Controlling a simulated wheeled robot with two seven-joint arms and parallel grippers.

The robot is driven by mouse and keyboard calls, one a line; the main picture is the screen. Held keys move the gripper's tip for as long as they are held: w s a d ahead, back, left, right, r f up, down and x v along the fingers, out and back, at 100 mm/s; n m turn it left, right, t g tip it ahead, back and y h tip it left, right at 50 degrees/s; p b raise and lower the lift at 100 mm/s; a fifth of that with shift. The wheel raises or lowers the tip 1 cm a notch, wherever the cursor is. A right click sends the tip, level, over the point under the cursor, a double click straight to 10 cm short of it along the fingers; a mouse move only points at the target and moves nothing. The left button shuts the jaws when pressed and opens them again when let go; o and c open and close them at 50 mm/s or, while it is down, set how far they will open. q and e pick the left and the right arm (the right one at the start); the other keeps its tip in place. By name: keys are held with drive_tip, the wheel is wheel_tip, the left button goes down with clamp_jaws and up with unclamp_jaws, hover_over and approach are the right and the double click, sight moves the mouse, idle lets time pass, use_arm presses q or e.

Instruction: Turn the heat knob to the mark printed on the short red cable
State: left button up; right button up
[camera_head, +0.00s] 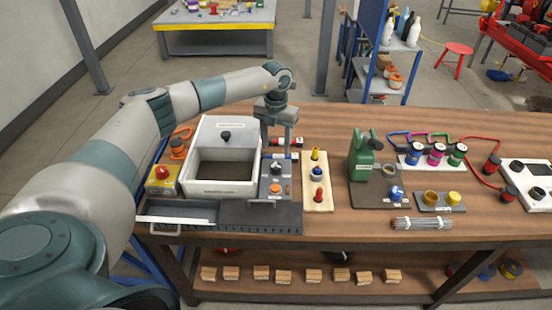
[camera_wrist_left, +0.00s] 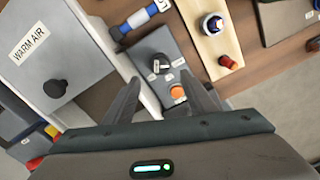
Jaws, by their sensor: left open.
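The small grey control panel (camera_head: 266,193) stands right of the white box. It carries a dark knob (camera_wrist_left: 160,62) with white labels and an orange button (camera_wrist_left: 178,92); I take the knob for the heat knob, and its setting is too small to read. My left gripper (camera_head: 280,148) is over the panel, pointing down, open and empty. In the left wrist view its fingers (camera_wrist_left: 161,82) stand either side of the panel, apart from the knob. A red cable (camera_head: 484,184) with red-and-black ends lies at the right of the table; no mark on it is readable. My right gripper is out of view.
The white box (camera_head: 222,187) has a lid labelled WARM AIR (camera_wrist_left: 28,42). A wooden board (camera_head: 317,201) with coloured knobs stands close right of the panel. A dark tray (camera_head: 245,218) lies in front. A labelled cylinder (camera_wrist_left: 137,23) lies behind the panel.

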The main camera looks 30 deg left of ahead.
sight(276, 165)
use_arm(q)
wheel_tip(276, 165, down, 8)
drive_tip(key=shift+f+p, duration=0.1)
drive_tip(key=shift+p, duration=1.05)
drive_tip(key=c, duration=1)
